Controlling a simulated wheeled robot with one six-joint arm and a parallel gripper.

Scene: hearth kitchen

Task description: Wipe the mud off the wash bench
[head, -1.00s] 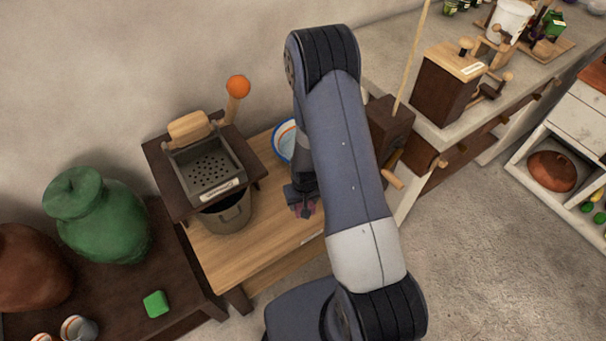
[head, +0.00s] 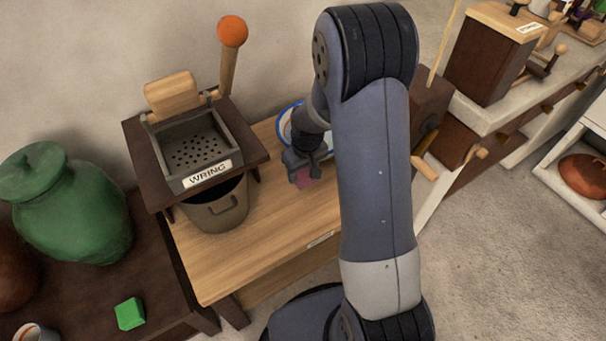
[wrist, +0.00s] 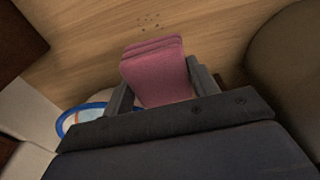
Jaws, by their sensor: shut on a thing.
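The wash bench (head: 262,226) is a light wooden bench in the middle of the head view. My gripper (head: 301,167) is low over its right part, shut on a folded pink cloth (head: 305,180). In the wrist view the cloth (wrist: 152,72) stands out between the two fingers. A small cluster of dark specks (wrist: 150,27) marks the wood just beyond the cloth in the wrist view. I cannot tell whether the cloth touches the wood. My arm hides part of the bench in the head view.
A perforated wringer tray labelled WRING (head: 196,150), with an orange-knobbed lever (head: 232,32), stands over a grey bucket (head: 217,208) on the bench's left. A blue-rimmed bowl (head: 284,122) is behind my gripper. A dark table (head: 88,290) with a green block (head: 130,313) is at left.

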